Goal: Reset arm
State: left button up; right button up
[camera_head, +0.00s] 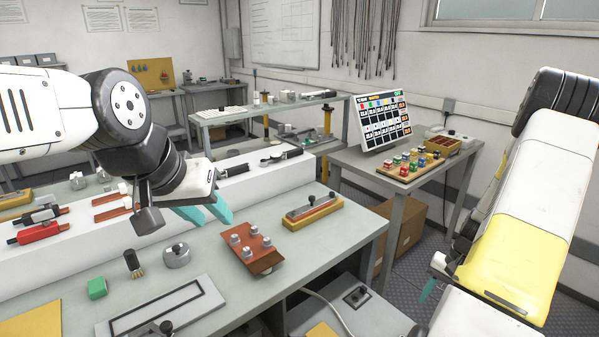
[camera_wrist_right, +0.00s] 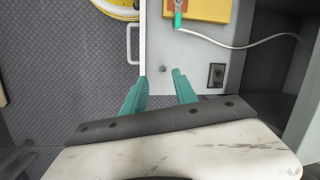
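My right gripper (camera_head: 428,290) is low at the right, beside the bench; in the head view only one teal fingertip shows. In the right wrist view my right gripper (camera_wrist_right: 161,85) has its two teal fingers spread apart and empty, above a grey cabinet edge and the dark floor.
A brown plate with metal knobs (camera_head: 253,248) and a wooden block with a fuse holder (camera_head: 312,211) lie on the bench. A side table (camera_head: 397,180) holds a screen (camera_head: 380,120) and coloured fuses. A grey drawer (camera_head: 350,312) sticks out below the bench, near my right gripper.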

jog(key=w+a+r+n+t+h, duration=0.1)
jog(key=a+r+n, duration=0.1)
jog(key=a+r, duration=0.65)
jog(key=w+a+r+n+t+h, duration=0.1)
jog(key=a+r+n+t, duration=0.15)
jog(key=r, duration=1.15)
jog(key=s+a+r+n+t+y, duration=0.1)
jog(key=s+a+r+n+t, duration=0.2)
jog(key=s+a+r, duration=0.8)
notch_tip(320, 180, up, 2)
jog(key=shift+s+a+r, duration=0.2)
jog(key=shift+s+a, duration=0.2)
jog(key=shift+s, duration=0.15)
